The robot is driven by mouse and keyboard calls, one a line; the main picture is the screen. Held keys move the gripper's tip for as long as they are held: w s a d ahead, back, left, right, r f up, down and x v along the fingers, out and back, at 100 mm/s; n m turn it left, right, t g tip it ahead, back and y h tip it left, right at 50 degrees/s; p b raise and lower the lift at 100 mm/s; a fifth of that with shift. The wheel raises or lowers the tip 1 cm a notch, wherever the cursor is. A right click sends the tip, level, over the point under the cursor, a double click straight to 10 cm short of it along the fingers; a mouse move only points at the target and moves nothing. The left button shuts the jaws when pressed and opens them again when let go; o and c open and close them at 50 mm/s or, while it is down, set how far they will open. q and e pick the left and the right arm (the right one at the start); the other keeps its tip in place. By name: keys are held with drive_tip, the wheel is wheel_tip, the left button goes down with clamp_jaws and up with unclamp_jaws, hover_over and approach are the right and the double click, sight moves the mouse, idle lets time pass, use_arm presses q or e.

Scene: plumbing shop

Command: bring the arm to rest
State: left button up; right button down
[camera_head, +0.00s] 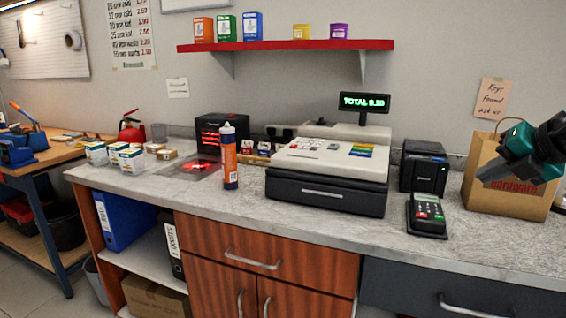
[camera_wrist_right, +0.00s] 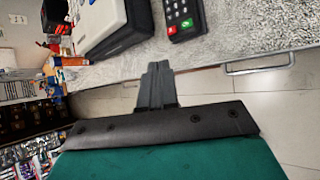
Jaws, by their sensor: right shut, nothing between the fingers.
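My right gripper (camera_head: 487,174) comes in from the right edge of the head view, its green body in front of the brown paper bag. Its grey fingers are shut and empty, pointing left above the counter (camera_head: 330,219). In the right wrist view the shut fingers (camera_wrist_right: 157,72) show beyond the dark gripper base, with the counter edge and the floor behind them. My left gripper is in neither view.
A paper bag (camera_head: 494,198) stands behind the right gripper. A card terminal (camera_head: 427,215), black printer (camera_head: 423,168) and cash register (camera_head: 329,180) stand to its left. An orange tube (camera_head: 229,160) stands upright farther left. The counter's front strip is clear.

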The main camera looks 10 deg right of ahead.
drive_tip(key=s+a+f+m+t+y, duration=0.1)
drive_tip(key=s+a+f+m, duration=0.25)
drive_tip(key=f, duration=0.65)
drive_tip(key=s+a+f+m+t+y, duration=0.1)
drive_tip(key=s+a+f+m+t, duration=0.3)
drive_tip(key=f, duration=0.6)
drive_tip(key=s+a+f+m+g, duration=0.1)
drive_tip(key=s+f+m, duration=0.1)
drive_tip(key=f+m, duration=0.65)
drive_tip(key=s+a+f+m+g, duration=0.1)
drive_tip(key=s+a+f+m, duration=0.3)
drive_tip(key=a, duration=0.6)
drive_tip(key=s+a+f+m+g+h, duration=0.1)
drive_tip(key=s+a+f+m, duration=0.4)
drive_tip(key=s+a+f, duration=0.2)
wheel_tip(320, 180, down, 2)
drive_tip(key=a+p, duration=0.1)
drive_tip(key=a, duration=0.1)
drive_tip(key=shift+s+a+h, duration=0.15)
drive_tip(key=shift+a+h, duration=0.15)
drive_tip(key=shift+a, duration=0.1)
